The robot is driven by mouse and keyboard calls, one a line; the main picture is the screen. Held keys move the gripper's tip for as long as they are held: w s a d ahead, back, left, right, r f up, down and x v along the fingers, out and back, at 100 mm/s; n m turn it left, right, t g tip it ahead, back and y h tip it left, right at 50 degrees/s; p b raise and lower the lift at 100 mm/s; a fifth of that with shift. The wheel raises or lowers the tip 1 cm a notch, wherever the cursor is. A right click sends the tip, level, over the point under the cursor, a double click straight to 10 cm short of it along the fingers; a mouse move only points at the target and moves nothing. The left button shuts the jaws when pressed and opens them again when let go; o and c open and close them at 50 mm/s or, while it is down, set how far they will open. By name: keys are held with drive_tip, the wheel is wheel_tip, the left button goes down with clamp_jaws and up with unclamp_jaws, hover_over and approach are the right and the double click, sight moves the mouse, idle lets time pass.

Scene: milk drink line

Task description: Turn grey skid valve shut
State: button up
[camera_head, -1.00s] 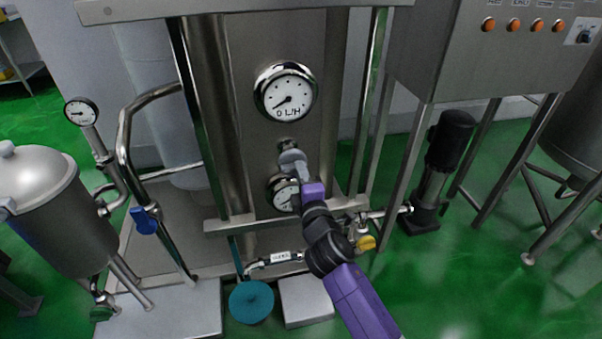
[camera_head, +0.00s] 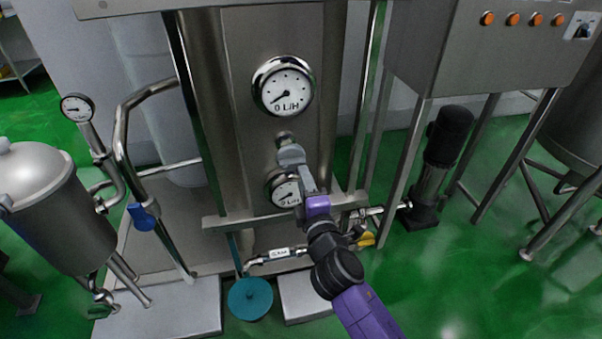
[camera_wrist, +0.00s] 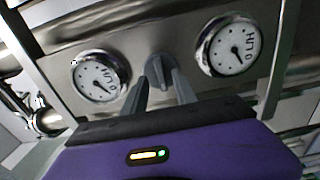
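The grey skid valve is a small grey knob (camera_wrist: 158,68) on the steel panel between two round gauges in the wrist view. In the head view its round mount (camera_head: 284,137) shows under the upper gauge, and my gripper (camera_head: 295,164) overlaps the area just below it. In the wrist view the two grey fingers of my gripper (camera_wrist: 160,82) stand apart, one on each side of the knob's lower part. Whether they touch it is not clear. The gripper's purple body fills the bottom of that view.
The upper gauge (camera_head: 283,86) and lower gauge (camera_head: 286,189) sit close to the gripper. A blue-handled valve (camera_head: 143,217) is on a pipe at left. A yellow handle (camera_head: 366,239) is right of my arm. A grey control box (camera_head: 490,60) hangs at upper right.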

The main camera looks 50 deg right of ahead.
drive_tip(key=v, duration=0.2)
drive_tip(key=shift+s+a, duration=0.2)
drive_tip(key=shift+s, duration=0.05)
idle(0.5)
drive_tip(key=s+a+r+m+t+y+p, duration=0.25)
drive_tip(key=s+a+m+y, duration=0.35)
drive_tip(key=s+a, duration=0.5)
drive_tip(key=s+a+r+m+g+y+p, duration=0.1)
drive_tip(key=s+a, duration=0.3)
drive_tip(key=s, duration=0.6)
drive_tip(key=s+a+r+m+g+y+p, duration=0.1)
drive_tip(key=s+a+r+m+y+p, duration=0.2)
drive_tip(key=s, duration=0.7)
drive_tip(key=shift+a+r+m+g+p, duration=0.3)
drive_tip(key=shift+a+m+p, duration=0.2)
drive_tip(key=shift+a+p, duration=0.5)
drive_tip(key=shift+a, duration=0.2)
